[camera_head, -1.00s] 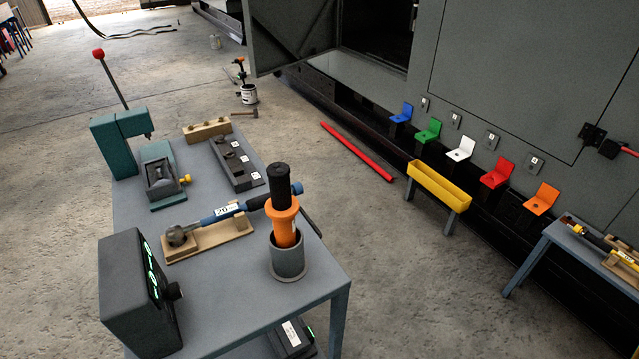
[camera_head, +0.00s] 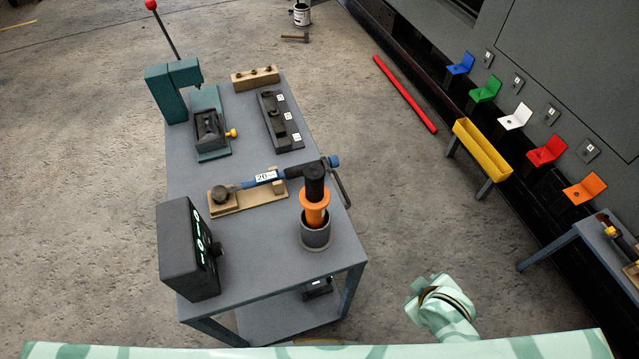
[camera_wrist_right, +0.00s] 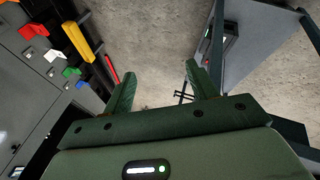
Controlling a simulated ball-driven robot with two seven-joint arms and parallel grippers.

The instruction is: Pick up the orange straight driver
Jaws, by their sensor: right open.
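The orange straight driver (camera_head: 315,216) stands upright in a grey cup (camera_head: 316,238) near the front right corner of the grey bench. Its top is black, its middle is a flared orange body, and its lower end is hidden in the cup. My right gripper (camera_wrist_right: 159,75) is open and empty in the right wrist view, with the bare floor behind its fingers. The driver cannot be made out in that view. In the head view only a pale green part of my arm shows, right of the bench and apart from the driver. My left gripper is not in view.
A blue torque wrench (camera_head: 262,178) on a wooden rest (camera_head: 233,207) lies just behind the driver. A dark display box (camera_head: 182,248) stands to its left. A yellow trough (camera_head: 482,150) stands to the right.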

